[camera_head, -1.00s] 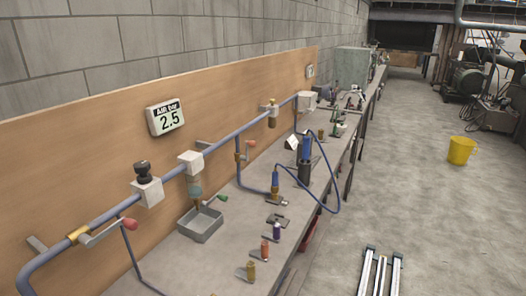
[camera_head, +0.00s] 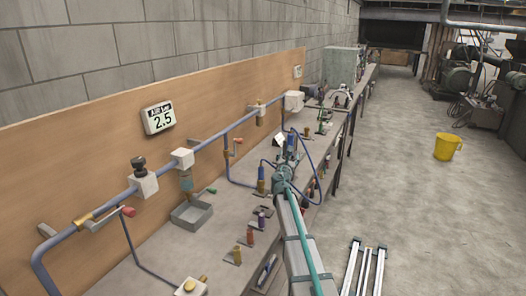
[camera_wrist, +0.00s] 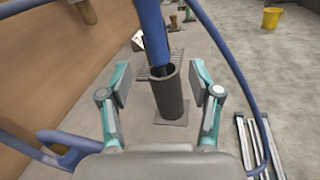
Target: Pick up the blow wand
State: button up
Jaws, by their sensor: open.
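The blow wand (camera_wrist: 152,35) is blue and stands upright in a dark grey cylindrical holder (camera_wrist: 170,97) on the bench in the wrist view. Its lower end is hidden inside the holder. In the head view the blue wand (camera_head: 291,141) shows small just beyond my arm. My gripper (camera_wrist: 160,82) is open, with one finger to the left and one to the right of the wand and holder in the picture. No contact with the wand shows. In the head view the gripper is small, and whether the wand is between the fingers in depth is unclear.
A blue hose (camera_wrist: 240,75) loops from the wand along the right of the wrist view. A wall pipe (camera_head: 215,140) with valves runs along the wooden board. A grey tray (camera_head: 192,216) and several small coloured fittings stand on the bench (camera_head: 215,268). A yellow bucket (camera_head: 446,147) stands on the floor.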

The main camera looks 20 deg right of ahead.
jog(key=shift+w+d+f+n+y+p, duration=0.1)
jog(key=shift+w+d+n+p, duration=0.5)
jog(key=shift+w, duration=1.05)
jog(key=shift+w+d+f+n+y+p, duration=0.15)
jog(key=shift+w+d+p, duration=0.1)
jog(key=shift+w+d, duration=1.1)
jog(key=shift+w+d+f+n+y+p, duration=0.1)
jog(key=shift+w+d+n+p, duration=0.35)
jog(key=shift+w, duration=1.45)
grip_shut()
